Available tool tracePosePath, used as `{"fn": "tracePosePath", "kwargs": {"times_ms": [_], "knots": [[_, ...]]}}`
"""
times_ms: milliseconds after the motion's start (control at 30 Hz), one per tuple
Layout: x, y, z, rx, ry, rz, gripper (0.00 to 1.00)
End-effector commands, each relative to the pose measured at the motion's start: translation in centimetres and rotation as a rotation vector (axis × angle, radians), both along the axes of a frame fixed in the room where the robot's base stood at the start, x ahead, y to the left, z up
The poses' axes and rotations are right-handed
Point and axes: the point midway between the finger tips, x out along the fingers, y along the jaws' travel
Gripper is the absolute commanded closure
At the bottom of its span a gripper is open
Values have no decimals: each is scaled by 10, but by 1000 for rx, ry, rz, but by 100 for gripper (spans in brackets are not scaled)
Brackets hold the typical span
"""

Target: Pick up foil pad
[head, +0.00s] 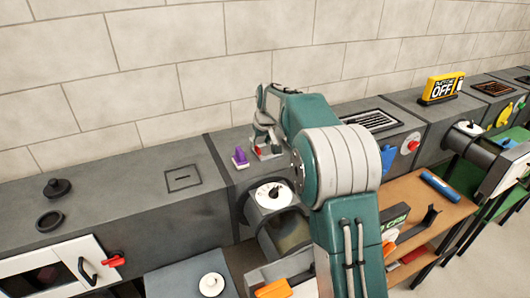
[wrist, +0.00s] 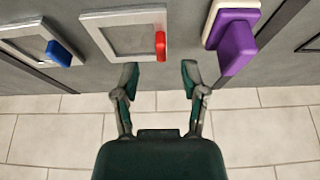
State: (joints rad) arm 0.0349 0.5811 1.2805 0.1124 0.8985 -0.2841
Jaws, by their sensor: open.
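No thing is plainly marked as the foil pad. A silvery square frame with a red tab (wrist: 90,38) lies on the grey duct top in the wrist view, and I cannot tell if it is the foil pad. A like frame with a blue tab (wrist: 22,28) is left of it. A purple block on a pale base (wrist: 237,38) is at the right. My gripper (wrist: 160,78) is open and empty, its fingertips near the red tab and apart from the purple block. In the head view my gripper (head: 264,138) is above the duct, by the purple block (head: 240,158).
The duct top is clear around a small slotted plate (head: 183,178). A vent grille (head: 370,120) and a yellow OFF sign (head: 441,88) stand at right. A tiled wall (head: 220,60) runs behind.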

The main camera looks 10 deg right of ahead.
Motion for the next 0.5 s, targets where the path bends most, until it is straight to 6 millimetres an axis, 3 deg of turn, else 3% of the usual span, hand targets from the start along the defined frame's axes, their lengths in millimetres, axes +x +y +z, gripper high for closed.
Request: {"fn": "tracePosePath", "kwargs": {"times_ms": [233,500], "knots": [[17,5,-34,0,3,0,44],[21,6,-42,0,0,0,44]]}}
